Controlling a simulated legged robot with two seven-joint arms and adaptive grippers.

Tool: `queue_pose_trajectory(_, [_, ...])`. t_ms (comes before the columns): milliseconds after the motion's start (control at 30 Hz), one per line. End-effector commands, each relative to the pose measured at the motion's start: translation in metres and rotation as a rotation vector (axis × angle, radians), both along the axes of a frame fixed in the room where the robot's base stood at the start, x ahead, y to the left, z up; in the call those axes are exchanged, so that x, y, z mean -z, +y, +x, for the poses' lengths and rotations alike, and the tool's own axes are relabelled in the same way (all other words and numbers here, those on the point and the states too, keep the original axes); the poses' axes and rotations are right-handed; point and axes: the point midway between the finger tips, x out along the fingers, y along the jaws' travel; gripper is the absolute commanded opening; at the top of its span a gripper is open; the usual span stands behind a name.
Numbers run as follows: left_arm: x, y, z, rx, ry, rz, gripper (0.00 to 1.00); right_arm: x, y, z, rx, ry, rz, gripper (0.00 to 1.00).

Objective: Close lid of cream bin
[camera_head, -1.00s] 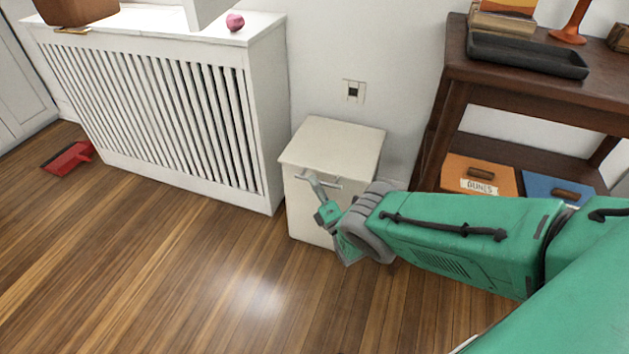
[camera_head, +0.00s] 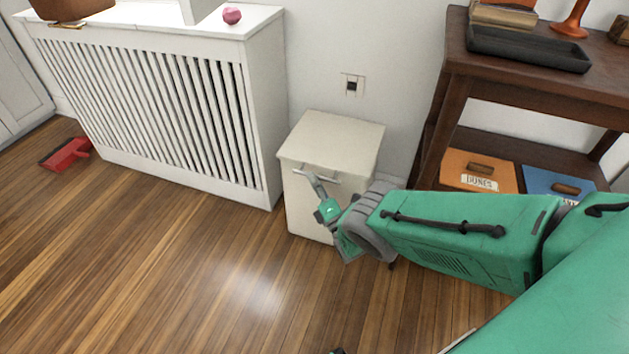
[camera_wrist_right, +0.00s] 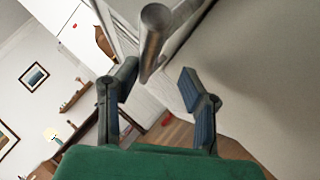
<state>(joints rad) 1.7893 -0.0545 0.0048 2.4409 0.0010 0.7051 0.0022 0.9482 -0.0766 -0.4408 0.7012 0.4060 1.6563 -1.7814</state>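The cream bin (camera_head: 305,207) stands on the floor between the white slatted cover and the dark wooden table. Its lid (camera_head: 333,138) lies flat on top and looks shut. A metal bar handle (camera_head: 314,174) runs across the upper front; it also shows large in the right wrist view (camera_wrist_right: 153,40). My right gripper (camera_head: 318,182) is at the bin's front, by the handle. In the right wrist view my right gripper (camera_wrist_right: 157,85) has its fingers apart, with the bar ahead of the gap between them. I cannot tell whether they touch it.
The white slatted cover (camera_head: 265,110) stands left of the bin, and the dark table (camera_head: 450,100) stands to the right, with orange (camera_head: 500,178) and blue (camera_head: 545,183) boxes on its shelf. A red dustpan (camera_head: 68,153) lies far left. The front floor is mostly clear.

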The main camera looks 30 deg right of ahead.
Motion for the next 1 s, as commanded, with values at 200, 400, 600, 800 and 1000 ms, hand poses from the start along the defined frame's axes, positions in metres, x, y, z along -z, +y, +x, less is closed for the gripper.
queue_pose_trajectory(200, [0.0,0.0,0.0,0.0,0.0,0.0,0.68,0.0,0.0,0.0,-0.001,0.0,0.0,0.31])
queue_pose_trajectory(400, [0.0,0.0,0.0,0.0,0.0,0.0,0.68,-0.001,0.0,0.0,-0.001,-0.001,0.001,0.31])
queue_pose_trajectory(600, [-0.001,0.0,-0.001,0.0,-0.002,0.0,0.68,0.007,0.0,-0.016,0.0,0.002,0.0,0.31])
queue_pose_trajectory(800, [-0.001,0.0,-0.001,0.0,-0.003,0.0,0.68,0.024,0.0,-0.055,-0.001,0.004,0.0,0.31])
queue_pose_trajectory(1000, [-0.001,0.0,-0.001,0.0,-0.003,0.0,0.68,0.038,0.0,-0.09,0.0,0.001,0.0,0.31])
